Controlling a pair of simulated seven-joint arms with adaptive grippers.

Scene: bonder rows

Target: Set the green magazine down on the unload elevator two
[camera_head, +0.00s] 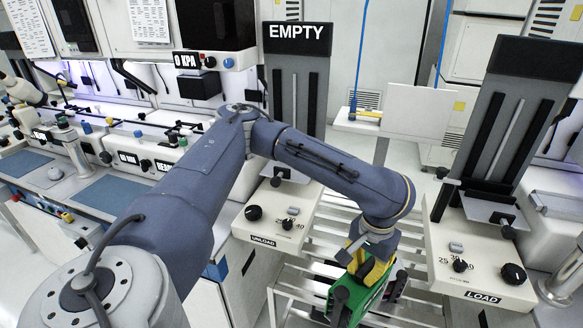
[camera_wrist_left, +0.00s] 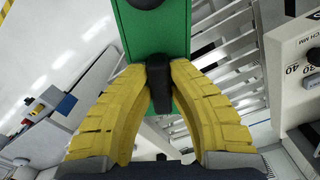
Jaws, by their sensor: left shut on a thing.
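The green magazine (camera_head: 369,305) hangs under my left gripper (camera_head: 372,262) in the head view, in front of the gap between two elevators. In the left wrist view, the yellow fingers (camera_wrist_left: 160,82) are closed on a black handle on the green magazine (camera_wrist_left: 154,38). An unload elevator (camera_head: 263,240), labelled UNLOAD with an EMPTY sign above, stands left of and behind the magazine. Its small plate (camera_head: 287,174) looks bare, but my forearm partly covers this area. I cannot read whether it is number two. My right gripper is not in view.
A load elevator (camera_head: 482,297) with knobs stands at the right. Slatted metal rails (camera_head: 325,240) run between the two elevators. A bench with machines and blue mats (camera_head: 108,198) fills the left. A white panel (camera_head: 418,112) stands behind the gap.

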